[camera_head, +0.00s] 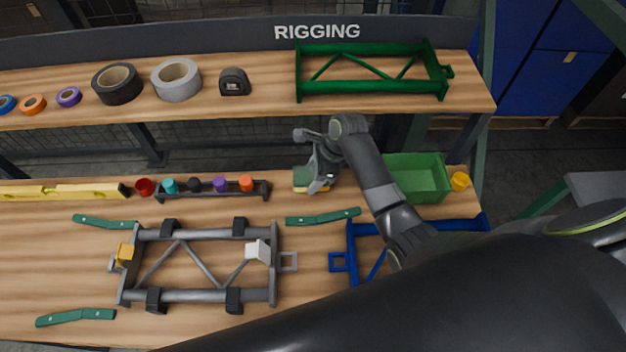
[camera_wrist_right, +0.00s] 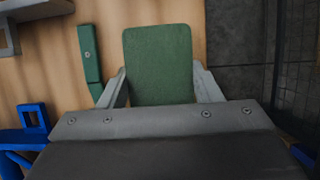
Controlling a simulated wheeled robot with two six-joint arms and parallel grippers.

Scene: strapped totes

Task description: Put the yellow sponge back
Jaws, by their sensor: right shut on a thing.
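The yellow sponge (camera_head: 303,178) has a green top face and a thin yellow side that shows below it in the head view. My right gripper (camera_head: 320,181) is shut on it, near the back edge of the lower bench. In the right wrist view the green face of the sponge (camera_wrist_right: 158,62) stands out between the two fingers of the gripper (camera_wrist_right: 160,90). I cannot tell whether the sponge touches the bench. Part of it is hidden by the gripper. My left gripper is not in view.
A green open bin (camera_head: 428,178) stands right of the gripper, with a yellow cup (camera_head: 460,181) beside it. A rack of colored caps (camera_head: 212,190) lies to the left. A green strip (camera_head: 323,217), a grey frame (camera_head: 205,295) and a blue frame (camera_head: 352,245) lie in front.

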